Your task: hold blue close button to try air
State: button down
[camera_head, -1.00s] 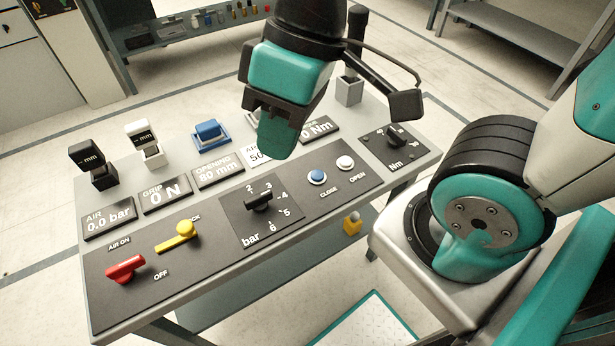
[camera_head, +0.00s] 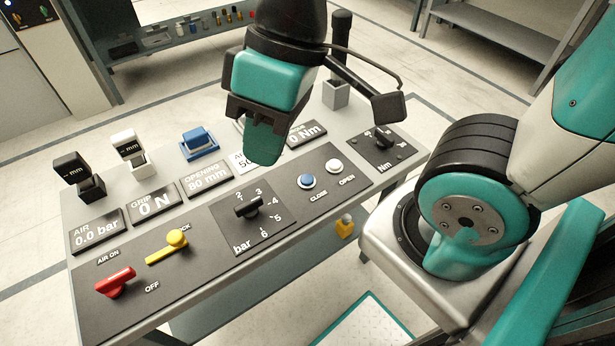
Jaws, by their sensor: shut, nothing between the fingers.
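The blue CLOSE button (camera_head: 307,181) sits on the dark panel, with its CLOSE label just below it. The white OPEN button (camera_head: 333,166) is to its right. My gripper (camera_head: 262,160) is shut and empty, pointing down above the panel's back part, to the left of the blue button and apart from it in the picture. It hides part of the display plates behind it. The AIR plate (camera_head: 96,231) reads 0.0 bar, the GRIP plate (camera_head: 155,205) reads 0 N and the OPENING plate (camera_head: 206,180) reads 80 mm.
A black bar knob (camera_head: 248,207), a yellow lever (camera_head: 167,246) and a red AIR lever (camera_head: 115,282) are on the panel. A black Nm knob (camera_head: 380,138) is at the right. Black, white and blue blocks stand along the back edge.

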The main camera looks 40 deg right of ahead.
aim_at(306, 179)
jog(key=z, duration=1.8)
jog(key=k, duration=0.65)
jog(key=u, duration=1.05)
